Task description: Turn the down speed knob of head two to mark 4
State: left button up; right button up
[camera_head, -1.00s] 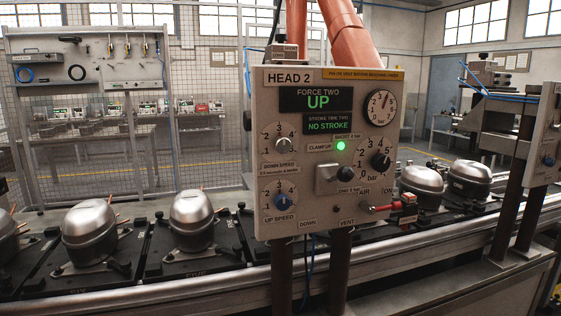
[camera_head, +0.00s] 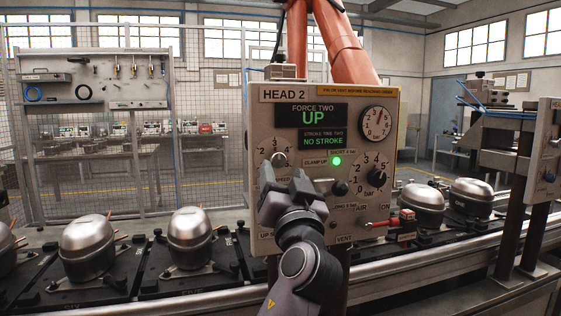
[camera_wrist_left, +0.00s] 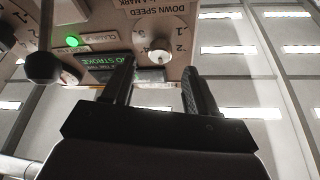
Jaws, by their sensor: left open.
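The Head 2 panel (camera_head: 325,215) stands upright at the centre of the head view. Its down speed knob (camera_head: 278,158) is small, round and silver, with a numbered scale around it. In the left wrist view the same knob (camera_wrist_left: 159,50) appears upside down, just beyond the fingertips and roughly between them. My left gripper (camera_head: 284,176) is open and empty, in front of the panel just below the knob; its fingers also show apart in the left wrist view (camera_wrist_left: 155,68). The knob's pointer is too small to read. The gripper hides the up speed knob.
A black lever knob (camera_head: 340,188), a black bar knob (camera_head: 376,176) and a red air valve (camera_head: 405,218) sit right of my gripper. A pressure gauge (camera_head: 377,124) is above them. Silver compressors (camera_head: 190,238) line the conveyor behind.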

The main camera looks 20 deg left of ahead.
aim_at(279, 160)
pick_arm(q)
jog(key=p+x, duration=0.1)
jog(key=x, duration=0.4)
jog(key=c, duration=1)
